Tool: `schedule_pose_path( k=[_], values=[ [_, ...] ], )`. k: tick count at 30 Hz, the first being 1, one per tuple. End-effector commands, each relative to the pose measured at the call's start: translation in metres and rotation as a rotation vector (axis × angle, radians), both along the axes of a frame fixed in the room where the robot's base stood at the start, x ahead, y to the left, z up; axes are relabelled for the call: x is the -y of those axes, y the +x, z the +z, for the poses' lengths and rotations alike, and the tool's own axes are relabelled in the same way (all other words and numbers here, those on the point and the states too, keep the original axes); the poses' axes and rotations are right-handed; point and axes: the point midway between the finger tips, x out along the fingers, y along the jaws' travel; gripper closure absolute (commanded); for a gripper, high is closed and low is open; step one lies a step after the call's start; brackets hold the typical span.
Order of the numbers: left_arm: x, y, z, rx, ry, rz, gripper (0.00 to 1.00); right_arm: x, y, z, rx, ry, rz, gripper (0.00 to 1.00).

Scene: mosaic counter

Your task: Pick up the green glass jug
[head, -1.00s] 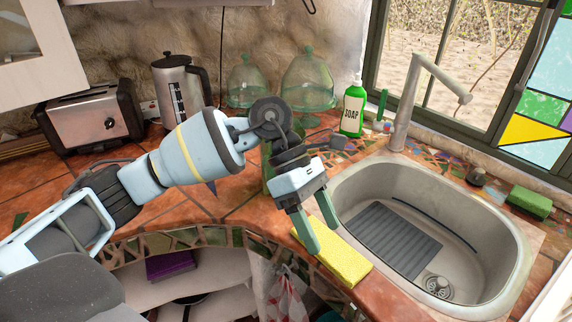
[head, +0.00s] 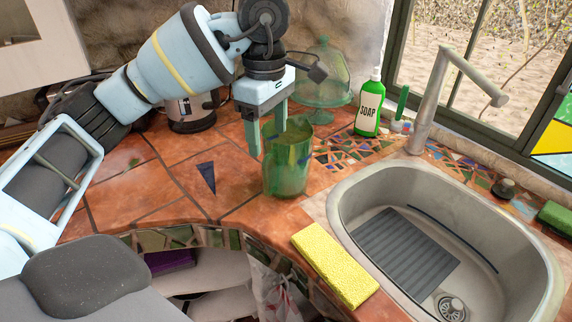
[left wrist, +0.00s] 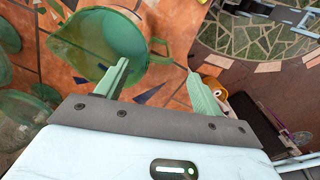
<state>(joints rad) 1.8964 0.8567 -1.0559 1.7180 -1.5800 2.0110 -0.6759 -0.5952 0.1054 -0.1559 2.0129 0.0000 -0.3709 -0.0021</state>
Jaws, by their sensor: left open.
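The green glass jug (head: 287,172) stands upright on the tiled counter, left of the sink. My left gripper (head: 267,138) is open, pointing down at the jug's upper left side in the head view. One finger overlaps the jug's rim in that view; whether they touch I cannot tell. In the left wrist view the jug (left wrist: 98,42) is seen from above, with its handle (left wrist: 160,52) beyond the gap between the two spread fingers (left wrist: 158,72). Nothing is held. My right gripper is not in view.
A yellow sponge (head: 335,264) lies at the counter's front edge, beside the sink (head: 345,200). The counter left of the jug is mostly clear.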

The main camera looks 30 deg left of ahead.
Motion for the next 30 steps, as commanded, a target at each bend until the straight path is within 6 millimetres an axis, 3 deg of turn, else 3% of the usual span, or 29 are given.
schedule_pose_path(
  k=[2, 8, 19, 28, 30],
  values=[
    [0.000, 0.000, -0.012, -0.005, -0.001, 0.000, 0.32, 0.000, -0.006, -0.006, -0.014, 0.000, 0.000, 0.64],
    [0.000, 0.000, -0.016, -0.001, -0.001, 0.001, 0.32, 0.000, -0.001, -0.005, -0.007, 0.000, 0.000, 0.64],
    [-0.001, -0.004, -0.060, -0.001, 0.000, 0.002, 0.32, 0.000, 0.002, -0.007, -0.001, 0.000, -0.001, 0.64],
    [0.000, -0.003, -0.065, 0.001, -0.001, 0.001, 0.32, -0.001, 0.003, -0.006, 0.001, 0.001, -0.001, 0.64],
    [0.000, -0.003, -0.065, 0.001, -0.001, 0.001, 0.39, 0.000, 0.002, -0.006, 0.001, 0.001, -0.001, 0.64]
  ],
)
